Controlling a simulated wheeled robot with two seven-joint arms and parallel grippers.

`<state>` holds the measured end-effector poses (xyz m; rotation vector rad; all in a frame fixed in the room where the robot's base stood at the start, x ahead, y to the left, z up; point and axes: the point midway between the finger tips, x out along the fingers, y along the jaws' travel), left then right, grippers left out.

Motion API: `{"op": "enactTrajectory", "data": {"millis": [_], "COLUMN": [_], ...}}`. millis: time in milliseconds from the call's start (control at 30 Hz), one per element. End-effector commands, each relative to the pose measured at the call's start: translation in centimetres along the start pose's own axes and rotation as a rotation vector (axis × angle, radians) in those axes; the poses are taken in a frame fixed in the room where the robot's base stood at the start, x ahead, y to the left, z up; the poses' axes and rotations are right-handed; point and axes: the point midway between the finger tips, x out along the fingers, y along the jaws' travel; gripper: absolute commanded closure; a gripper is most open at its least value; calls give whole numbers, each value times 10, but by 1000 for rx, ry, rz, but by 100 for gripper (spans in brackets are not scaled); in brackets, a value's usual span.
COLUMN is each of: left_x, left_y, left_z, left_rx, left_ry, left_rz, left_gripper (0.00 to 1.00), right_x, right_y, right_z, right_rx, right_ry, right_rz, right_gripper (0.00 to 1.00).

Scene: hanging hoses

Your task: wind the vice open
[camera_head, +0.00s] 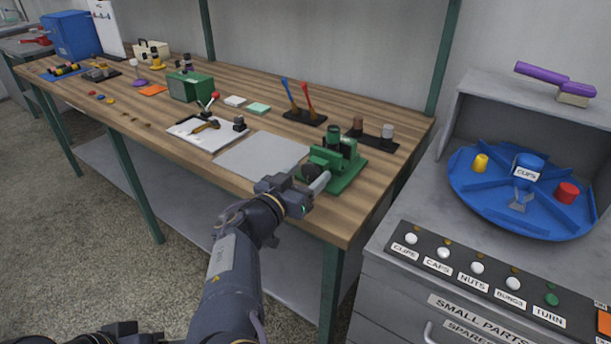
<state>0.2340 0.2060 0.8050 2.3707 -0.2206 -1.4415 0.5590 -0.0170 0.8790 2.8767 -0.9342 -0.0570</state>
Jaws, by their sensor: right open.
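The green vice (345,163) stands on the workbench near its front right corner. A dark round part shows at its near left side, close to my right gripper. My right gripper (316,184) is open, just in front of the vice at the bench's front edge. A pale grey bar shows between the hand and the vice; I cannot tell whether they touch. The vice's screw and handle are partly hidden by the gripper. At the bottom left, dark parts of my left arm show at the frame's edge; its fingers cannot be made out.
A grey mat (262,157) lies left of the vice, with a white board (205,133) holding tools beyond. Blue and red levers (304,103) and a black stand with two cylinders (374,136) stand behind. The blue carousel (475,204) is on the right cabinet.

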Motion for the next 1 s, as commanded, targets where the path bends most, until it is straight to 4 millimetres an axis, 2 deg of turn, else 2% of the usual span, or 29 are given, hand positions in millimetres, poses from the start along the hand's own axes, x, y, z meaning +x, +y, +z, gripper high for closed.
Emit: {"op": "enactTrajectory", "data": {"millis": [67,400,567,733,1000], "left_x": [0,0,5,17,21], "left_y": [0,0,-2,-8,-9], "left_z": [0,0,2,8,10], "left_rx": [0,0,0,0,0], "left_ry": [0,0,0,0,0], "left_rz": [0,0,0,0,0], "left_gripper": [37,37,37,37,37], "right_x": [0,0,0,0,-1], "right_y": [0,0,0,0,0], "right_z": [0,0,3,4,1], "right_rx": [0,-1,-45,-236,-483], "right_ry": [0,0,-1,-2,-1], "right_rz": [0,0,0,-1,0], "right_gripper": [39,82,82,82,82]}}
